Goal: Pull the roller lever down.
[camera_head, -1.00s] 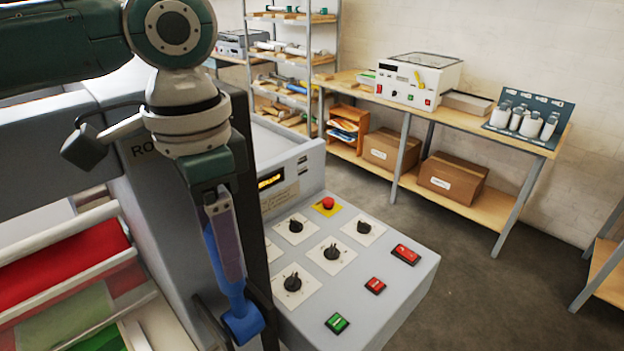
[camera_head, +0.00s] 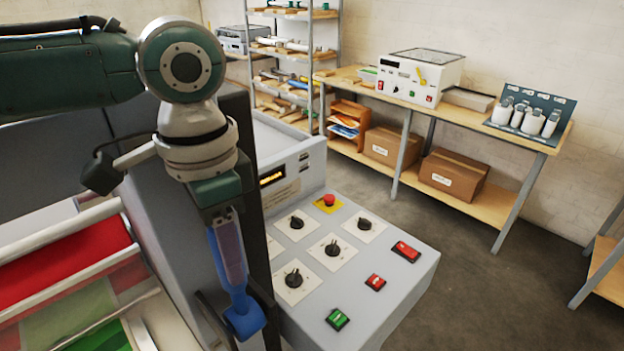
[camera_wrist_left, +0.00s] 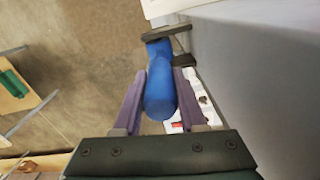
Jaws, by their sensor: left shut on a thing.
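The blue roller lever (camera_head: 241,316) hangs at the side of the grey laminator (camera_head: 165,215), beside its control panel. Its rounded blue handle also shows in the left wrist view (camera_wrist_left: 160,92), between two purple fingers. My left gripper (camera_head: 230,258) points down along the lever and is shut on its handle. It also shows in the left wrist view (camera_wrist_left: 157,100), with a finger on each side of the handle. The lever's pivot is partly hidden by the dark frame in the head view. My right gripper is not in view.
The control panel (camera_head: 385,270) with black knobs, coloured buttons and a red emergency stop (camera_head: 329,200) lies just right of the lever. Red and green rolls (camera_head: 70,260) sit at the left. A wooden bench (camera_head: 470,115) with devices stands at the back; open floor lies between.

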